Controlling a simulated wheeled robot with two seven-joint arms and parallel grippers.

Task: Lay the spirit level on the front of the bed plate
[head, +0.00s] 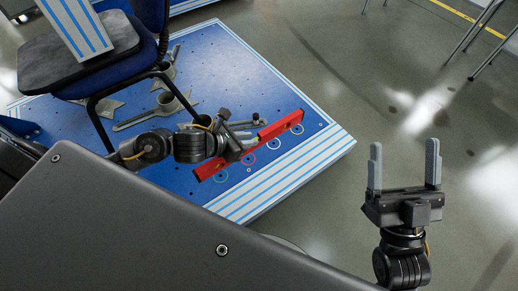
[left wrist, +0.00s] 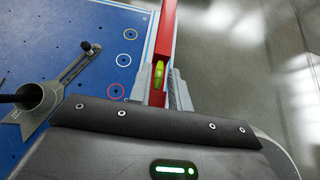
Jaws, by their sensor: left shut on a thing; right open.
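The red spirit level (head: 280,127) is in my left gripper (head: 246,145), which is shut on it near its middle. The level runs slantwise over the front part of the blue bed plate (head: 235,54), near the coloured rings. I cannot tell whether it touches the plate. In the left wrist view, the level (left wrist: 166,34) stands between the fingers of the left gripper (left wrist: 163,85) with its yellow-green vial showing. The plate (left wrist: 60,25) lies to its left there. My right gripper (head: 405,165) is open and empty, over the floor right of the plate.
A dark blue chair (head: 80,65) stands on the plate at the back left. Grey clamps (head: 165,105) lie on the plate near it; one clamp (left wrist: 50,95) shows in the left wrist view. The plate's white-and-blue striped front edge (head: 290,172) is bare. Open floor lies right.

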